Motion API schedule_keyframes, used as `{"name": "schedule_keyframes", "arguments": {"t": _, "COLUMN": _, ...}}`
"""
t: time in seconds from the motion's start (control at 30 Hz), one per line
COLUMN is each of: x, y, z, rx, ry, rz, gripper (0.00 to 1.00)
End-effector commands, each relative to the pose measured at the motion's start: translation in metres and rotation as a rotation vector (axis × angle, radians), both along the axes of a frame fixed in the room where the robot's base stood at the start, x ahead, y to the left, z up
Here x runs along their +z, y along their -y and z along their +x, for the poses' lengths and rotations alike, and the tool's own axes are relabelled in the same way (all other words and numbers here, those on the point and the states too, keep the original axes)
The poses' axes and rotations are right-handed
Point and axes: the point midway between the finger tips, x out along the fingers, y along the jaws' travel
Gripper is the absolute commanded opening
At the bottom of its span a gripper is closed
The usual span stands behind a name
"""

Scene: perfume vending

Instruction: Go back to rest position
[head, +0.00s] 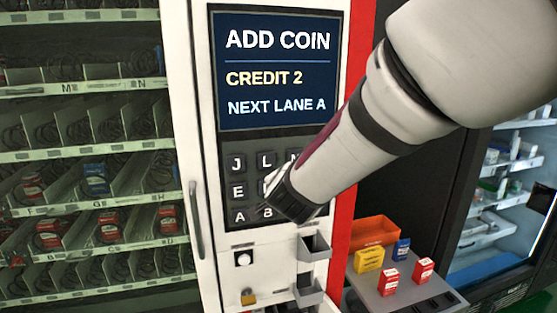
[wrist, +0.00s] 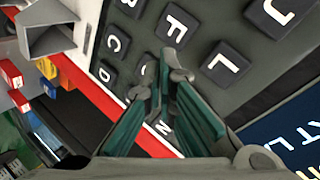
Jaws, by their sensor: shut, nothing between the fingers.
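My gripper (wrist: 163,85) is shut and empty in the wrist view. Its fingertips are in front of the keypad (wrist: 215,40) of the vending machine; I cannot tell whether they touch a key. In the head view my arm reaches in from the upper right and its end covers the right part of the keypad (head: 236,190). The fingers themselves are hidden there. The screen (head: 276,72) above the keypad reads ADD COIN, CREDIT 2, NEXT LANE A.
Shelves (head: 85,155) with red and blue boxes stand at the left. A grey side table (head: 398,300) at the lower right holds an orange bin (head: 374,231) and several small boxes. Grey metal trays (head: 314,247) stick out below the keypad. A lit fridge (head: 505,200) stands at the far right.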

Motion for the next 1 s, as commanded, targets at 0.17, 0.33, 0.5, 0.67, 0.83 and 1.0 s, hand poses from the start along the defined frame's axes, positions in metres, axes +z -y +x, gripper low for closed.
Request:
{"name": "schedule_keyframes", "arguments": {"t": 0.17, "x": 0.031, "y": 0.024, "z": -0.037, "rx": 0.212, "ry": -0.052, "rz": -0.097, "gripper": 0.00}}
{"name": "schedule_keyframes", "arguments": {"t": 0.33, "x": 0.040, "y": 0.054, "z": -0.092, "rx": 0.391, "ry": -0.124, "rz": -0.250, "gripper": 0.00}}
{"name": "schedule_keyframes", "arguments": {"t": 0.5, "x": 0.031, "y": 0.094, "z": -0.158, "rx": 0.525, "ry": -0.229, "rz": -0.435, "gripper": 0.00}}
{"name": "schedule_keyframes", "arguments": {"t": 0.67, "x": 0.013, "y": 0.137, "z": -0.222, "rx": 0.602, "ry": -0.362, "rz": -0.605, "gripper": 0.00}}
{"name": "schedule_keyframes", "arguments": {"t": 0.83, "x": -0.002, "y": 0.170, "z": -0.271, "rx": 0.634, "ry": -0.484, "rz": -0.720, "gripper": 0.00}}
{"name": "schedule_keyframes", "arguments": {"t": 1.0, "x": -0.009, "y": 0.182, "z": -0.290, "rx": 0.644, "ry": -0.538, "rz": -0.759, "gripper": 0.00}}
